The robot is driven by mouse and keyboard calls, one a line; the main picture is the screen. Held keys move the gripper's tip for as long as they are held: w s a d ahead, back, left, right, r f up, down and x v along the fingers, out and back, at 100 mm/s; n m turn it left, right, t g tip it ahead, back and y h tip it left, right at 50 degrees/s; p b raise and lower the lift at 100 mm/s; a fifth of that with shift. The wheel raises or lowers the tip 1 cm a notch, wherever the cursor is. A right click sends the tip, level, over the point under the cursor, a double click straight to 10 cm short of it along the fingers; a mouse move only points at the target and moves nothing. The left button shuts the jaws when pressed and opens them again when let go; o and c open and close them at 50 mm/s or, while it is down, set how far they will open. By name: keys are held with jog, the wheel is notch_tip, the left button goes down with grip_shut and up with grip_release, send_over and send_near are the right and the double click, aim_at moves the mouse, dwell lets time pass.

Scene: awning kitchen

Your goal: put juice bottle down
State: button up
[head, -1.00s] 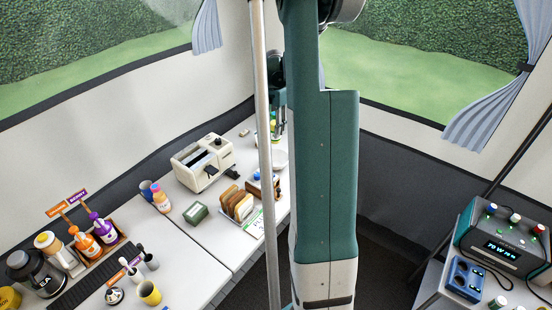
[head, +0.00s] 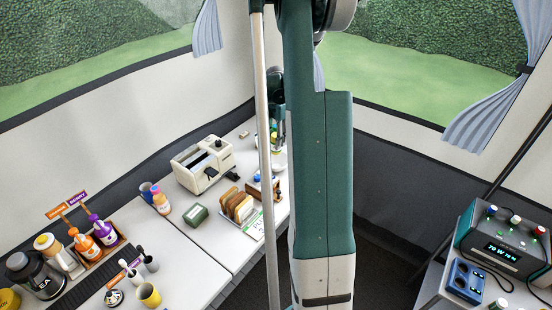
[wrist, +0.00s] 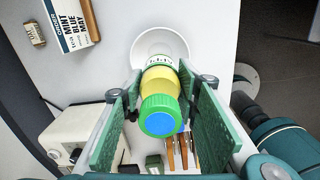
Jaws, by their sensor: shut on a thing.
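The juice bottle (wrist: 161,88) has a yellow body, a white label and a green cap with a blue top. My gripper (wrist: 158,98) is shut on it, with a green pad on either side. In the wrist view a round white dish (wrist: 143,47) shows behind the bottle's far end. Whether the bottle touches the dish or the counter is hidden. In the head view my gripper (head: 277,132) is over the far end of the counter, partly behind my own arm.
The cream toaster (head: 202,163) stands left of my gripper, with the toast rack (head: 238,206) nearer. The counter edge is to the right.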

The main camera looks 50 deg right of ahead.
jog(key=shift+f+b, duration=0.3)
jog(key=shift+f, duration=2.55)
jog(key=shift+f, duration=1.85)
jog(key=shift+f+b, duration=0.2)
jog(key=shift+b, duration=0.25)
jog(key=o, duration=1)
jog(key=shift+r, duration=0.15)
notch_tip(320, 180, up, 12)
jog(key=p, duration=0.1)
jog(key=shift+p, duration=0.35)
